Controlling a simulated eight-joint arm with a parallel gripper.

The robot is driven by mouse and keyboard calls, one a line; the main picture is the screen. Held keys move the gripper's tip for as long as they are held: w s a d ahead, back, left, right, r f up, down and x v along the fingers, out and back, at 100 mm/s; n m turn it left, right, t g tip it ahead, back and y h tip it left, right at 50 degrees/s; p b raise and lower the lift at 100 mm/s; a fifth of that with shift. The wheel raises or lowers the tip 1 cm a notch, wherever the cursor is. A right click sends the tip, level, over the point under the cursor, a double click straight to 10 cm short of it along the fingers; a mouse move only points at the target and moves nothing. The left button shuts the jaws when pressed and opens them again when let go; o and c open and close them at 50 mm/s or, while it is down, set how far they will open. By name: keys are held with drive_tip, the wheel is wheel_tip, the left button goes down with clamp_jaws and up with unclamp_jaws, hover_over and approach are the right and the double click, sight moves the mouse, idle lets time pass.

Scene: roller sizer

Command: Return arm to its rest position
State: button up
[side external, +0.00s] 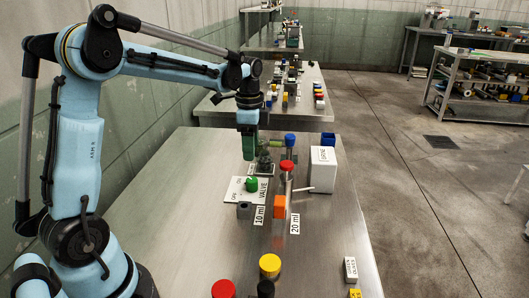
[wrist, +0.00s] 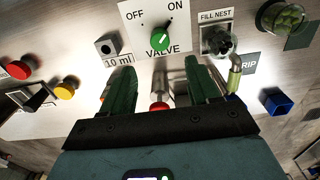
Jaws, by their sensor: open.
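My gripper (side external: 249,147) hangs over the steel bench in the side view, fingers pointing down, near the far end of the valve panel. In the wrist view its two dark green fingers (wrist: 160,72) are spread apart with nothing held between them. The white valve panel (wrist: 181,14) has a green knob (wrist: 160,38) between OFF and ON marks. The panel (side external: 238,196) and knob (side external: 252,184) also show in the side view, below my gripper. A red knob (wrist: 158,106) appears beyond the gap between the fingers.
An orange block (side external: 279,207), red-topped post (side external: 287,167) and white box (side external: 322,170) stand right of the panel. A blue box (wrist: 275,103) and a jar (wrist: 283,17) flank the fill nest (wrist: 215,18). Red and yellow tops (side external: 270,264) are at the front. The bench's left part is bare.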

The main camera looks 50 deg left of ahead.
drive_tip(key=shift+r, duration=0.35)
drive_tip(key=s+d+r+n+t, duration=0.1)
drive_tip(key=s+d+n+t, duration=0.6)
drive_tip(key=s+d, duration=0.5)
drive_tip(key=shift+s+d+n, duration=0.25)
drive_tip(key=shift+d+n, duration=0.3)
drive_tip(key=shift+n, duration=0.55)
